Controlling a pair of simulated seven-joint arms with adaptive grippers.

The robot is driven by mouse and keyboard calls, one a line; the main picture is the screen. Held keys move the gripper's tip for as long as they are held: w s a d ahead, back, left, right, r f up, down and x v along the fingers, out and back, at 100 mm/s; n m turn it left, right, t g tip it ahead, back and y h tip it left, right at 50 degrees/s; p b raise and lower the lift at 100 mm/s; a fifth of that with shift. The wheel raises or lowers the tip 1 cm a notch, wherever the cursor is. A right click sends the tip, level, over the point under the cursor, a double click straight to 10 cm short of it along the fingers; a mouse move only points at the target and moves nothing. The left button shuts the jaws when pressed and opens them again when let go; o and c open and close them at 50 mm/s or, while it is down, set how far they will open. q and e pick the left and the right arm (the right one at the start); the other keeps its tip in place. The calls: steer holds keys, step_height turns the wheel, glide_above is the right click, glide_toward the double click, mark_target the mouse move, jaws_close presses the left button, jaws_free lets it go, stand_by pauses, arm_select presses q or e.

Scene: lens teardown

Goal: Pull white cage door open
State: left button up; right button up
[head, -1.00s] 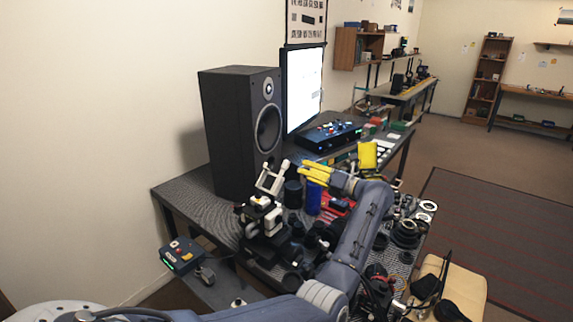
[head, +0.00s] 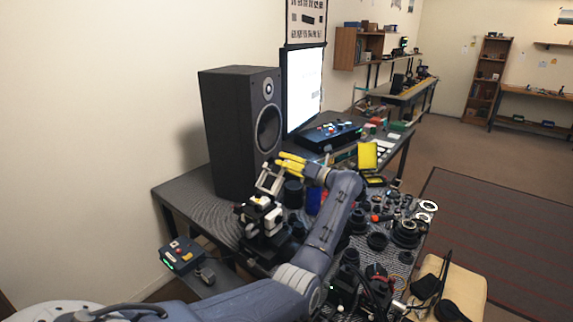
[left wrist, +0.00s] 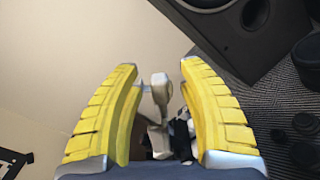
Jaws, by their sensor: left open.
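The white cage door (head: 270,181) is a pale open frame that stands up, tilted, from a black and white device (head: 262,218) on the near left of the table. In the left wrist view the door (left wrist: 160,92) shows as a white bar with a rounded end between the fingers. My left gripper (head: 284,162) has yellow fingers and is at the upper part of the door. In the left wrist view the gripper (left wrist: 159,68) is open, with one finger on each side of the bar. A gap shows on the right side; contact on the left is unclear.
A tall black speaker (head: 240,130) stands just behind the device. Dark lens parts (head: 405,233) crowd the table to the right of my arm. A yellow box (head: 367,156) and a control panel (head: 328,136) are farther back.

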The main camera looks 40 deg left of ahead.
mark_target(281, 172)
arm_select(q)
steer(key=shift+c, duration=0.4)
jaws_close()
steer(key=shift+s+a+r+n, duration=0.1)
steer(key=shift+s+r+n, duration=0.45)
steer(key=shift+s+n, duration=0.3)
steer(key=shift+s+r+n, duration=0.55)
steer(key=shift+s+n, duration=0.05)
steer(key=shift+n, duration=0.35)
steer(key=shift+o, duration=0.4)
jaws_free()
